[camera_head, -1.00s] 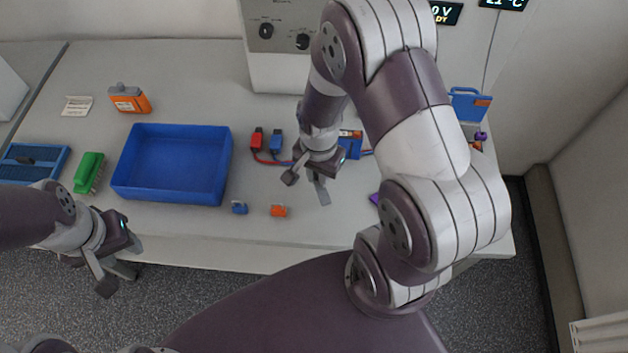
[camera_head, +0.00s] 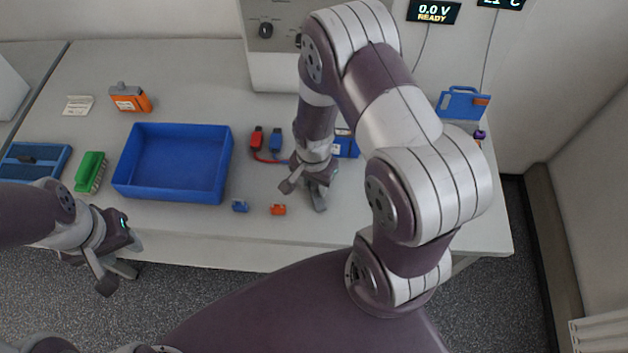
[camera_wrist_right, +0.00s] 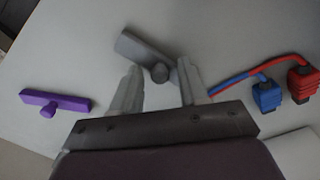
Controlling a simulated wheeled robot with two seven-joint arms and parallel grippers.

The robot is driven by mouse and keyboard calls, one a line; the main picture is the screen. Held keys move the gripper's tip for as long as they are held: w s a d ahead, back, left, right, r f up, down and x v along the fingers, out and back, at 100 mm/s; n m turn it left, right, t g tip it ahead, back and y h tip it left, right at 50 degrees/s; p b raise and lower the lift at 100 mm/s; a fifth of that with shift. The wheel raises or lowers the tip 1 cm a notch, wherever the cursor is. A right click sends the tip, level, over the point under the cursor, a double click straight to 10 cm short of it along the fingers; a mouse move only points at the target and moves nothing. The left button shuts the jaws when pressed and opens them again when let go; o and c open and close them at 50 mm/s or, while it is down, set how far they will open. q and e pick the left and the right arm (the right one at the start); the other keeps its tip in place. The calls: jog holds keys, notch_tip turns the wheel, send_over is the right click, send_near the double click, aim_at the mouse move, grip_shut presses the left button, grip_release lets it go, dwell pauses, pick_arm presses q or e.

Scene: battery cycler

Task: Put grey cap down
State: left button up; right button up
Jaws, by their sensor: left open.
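The grey cap (camera_wrist_right: 142,47), a flat bar with a round knob, shows in the right wrist view just ahead of my right gripper (camera_wrist_right: 160,67). Its knob sits between the two spread fingers with a gap on each side. The bar appears to lie on the table, though contact is hard to judge. In the head view my right gripper (camera_head: 303,194) is low over the table, right of the blue tray, and the cap is not clearly told apart from the fingers. My left gripper (camera_head: 120,266) is open and empty off the table's front edge.
A purple cap (camera_wrist_right: 55,101) lies left of the gripper in the wrist view. Red (camera_head: 257,139) and blue (camera_head: 276,141) connectors with leads lie behind it. The blue tray (camera_head: 172,192) is empty.

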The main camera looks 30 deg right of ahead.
aim_at(314, 186)
jog(key=shift+r, duration=0.1)
jog(key=s+a+r+n+t, duration=0.1)
jog(key=s+r+n, duration=0.3)
jog(key=r+n, duration=0.7)
notch_tip(314, 186, up, 5)
jog(key=shift+a+r+b, duration=0.1)
jog(key=shift+a+b, duration=0.2)
jog(key=shift+a, duration=0.35)
jog(key=shift+s, duration=0.2)
